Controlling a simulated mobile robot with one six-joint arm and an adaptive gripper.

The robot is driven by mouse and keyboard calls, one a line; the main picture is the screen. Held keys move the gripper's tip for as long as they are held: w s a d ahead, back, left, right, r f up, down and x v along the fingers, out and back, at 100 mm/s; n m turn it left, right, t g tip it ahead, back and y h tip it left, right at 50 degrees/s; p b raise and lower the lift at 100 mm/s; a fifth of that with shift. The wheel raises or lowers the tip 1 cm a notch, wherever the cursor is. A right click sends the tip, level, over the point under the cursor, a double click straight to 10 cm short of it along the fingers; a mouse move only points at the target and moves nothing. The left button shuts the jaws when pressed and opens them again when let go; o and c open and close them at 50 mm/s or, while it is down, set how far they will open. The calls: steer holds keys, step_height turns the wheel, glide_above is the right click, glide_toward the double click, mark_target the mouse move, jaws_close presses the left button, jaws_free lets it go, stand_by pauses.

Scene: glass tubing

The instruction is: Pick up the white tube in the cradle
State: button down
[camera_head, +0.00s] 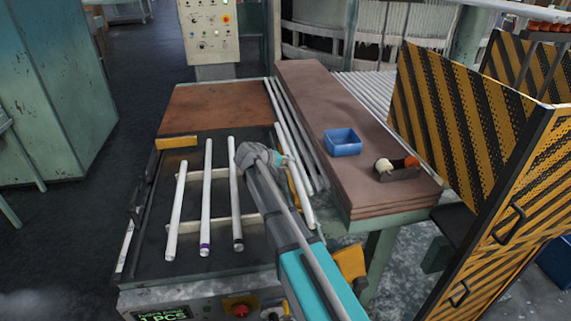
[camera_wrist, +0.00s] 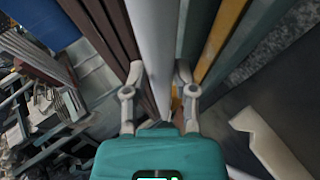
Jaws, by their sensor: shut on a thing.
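My gripper (camera_wrist: 159,76) is shut on a white tube (camera_wrist: 151,35), one finger on each side of it in the wrist view. In the head view my gripper (camera_head: 288,160) is at the right side of the dark work table, mostly hidden by my wrist. A long white tube (camera_head: 303,201) runs beside it there and seems to be the held one. I cannot tell whether it is lifted. Three other white tubes lie side by side to the left: a plain one (camera_head: 176,210), one with a purple band (camera_head: 206,195) and one with a dark end (camera_head: 235,190).
A brown board stack (camera_head: 335,120) lies right of the table, with a blue bin (camera_head: 342,142) and a small tool (camera_head: 397,168) on it. Yellow-black striped panels (camera_head: 470,120) stand further right. A control box (camera_head: 208,30) stands behind. A rusty plate (camera_head: 215,106) is bare.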

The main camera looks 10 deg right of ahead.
steer(key=shift+r+p, duration=1.35)
steer(key=shift+r, duration=0.05)
steer(key=s+r+p, duration=0.1)
steer(key=r+p, duration=0.1)
steer(key=s+r+p, duration=0.4)
steer(key=r+p, duration=0.1)
steer(key=shift+s+d, duration=0.2)
steer(key=s+r+p, duration=0.3)
steer(key=s, duration=0.5)
steer(key=shift+s+d, duration=0.3)
steer(key=shift+d, duration=0.1)
